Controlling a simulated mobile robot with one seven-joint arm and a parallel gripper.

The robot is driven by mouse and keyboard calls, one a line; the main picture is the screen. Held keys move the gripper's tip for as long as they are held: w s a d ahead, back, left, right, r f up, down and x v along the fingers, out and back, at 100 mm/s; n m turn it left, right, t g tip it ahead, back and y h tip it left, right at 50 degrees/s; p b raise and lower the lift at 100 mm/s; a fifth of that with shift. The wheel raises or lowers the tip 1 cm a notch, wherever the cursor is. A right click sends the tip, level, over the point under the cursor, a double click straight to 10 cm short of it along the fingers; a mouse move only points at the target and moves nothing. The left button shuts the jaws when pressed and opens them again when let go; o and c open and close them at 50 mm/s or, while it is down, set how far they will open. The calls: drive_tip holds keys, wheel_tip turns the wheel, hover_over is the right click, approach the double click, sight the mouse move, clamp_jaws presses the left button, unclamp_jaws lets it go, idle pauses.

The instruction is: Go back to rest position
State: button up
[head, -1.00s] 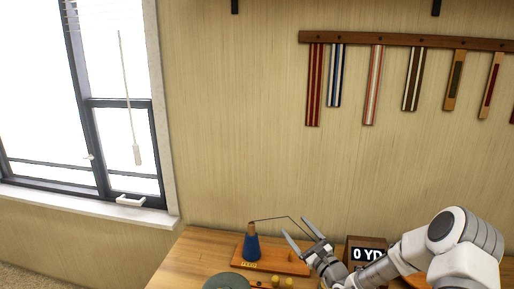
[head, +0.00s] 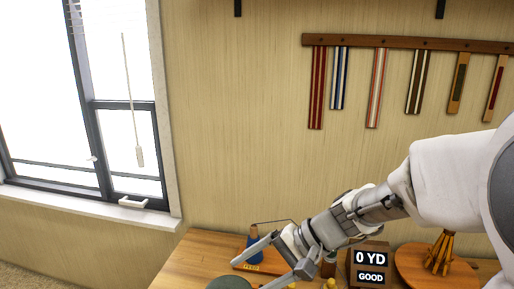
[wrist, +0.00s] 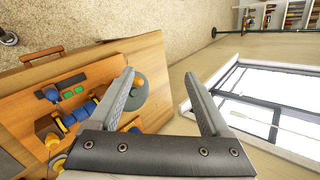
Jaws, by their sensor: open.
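My gripper (head: 268,256) is in the lower middle of the head view, over the wooden table (head: 190,262). Its two fingers are spread wide with nothing between them. The wrist view also shows the open gripper (wrist: 165,98), with the table (wrist: 148,58) behind its left finger and the window on its right. My arm reaches in from the right side of the head view.
A display box (head: 370,258) reads "0 YD" and "GOOD". A round wooden board (head: 418,262) with a bundle of wooden pegs is right of it. A grey-green disc (head: 228,283) lies at the table front. Striped straps (head: 317,85) hang on the wall; a window (head: 125,130) is left.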

drive_tip(key=s+d+r+n+t+h, duration=0.4)
drive_tip(key=s+d+h, duration=0.5)
drive_tip(key=s+d, duration=0.3)
drive_tip(key=shift+s+d+r+n, duration=0.25)
drive_tip(key=shift+d+r+n, duration=0.25)
drive_tip(key=shift+d+r, duration=0.55)
drive_tip(key=shift+f, duration=0.1)
idle(0.6)
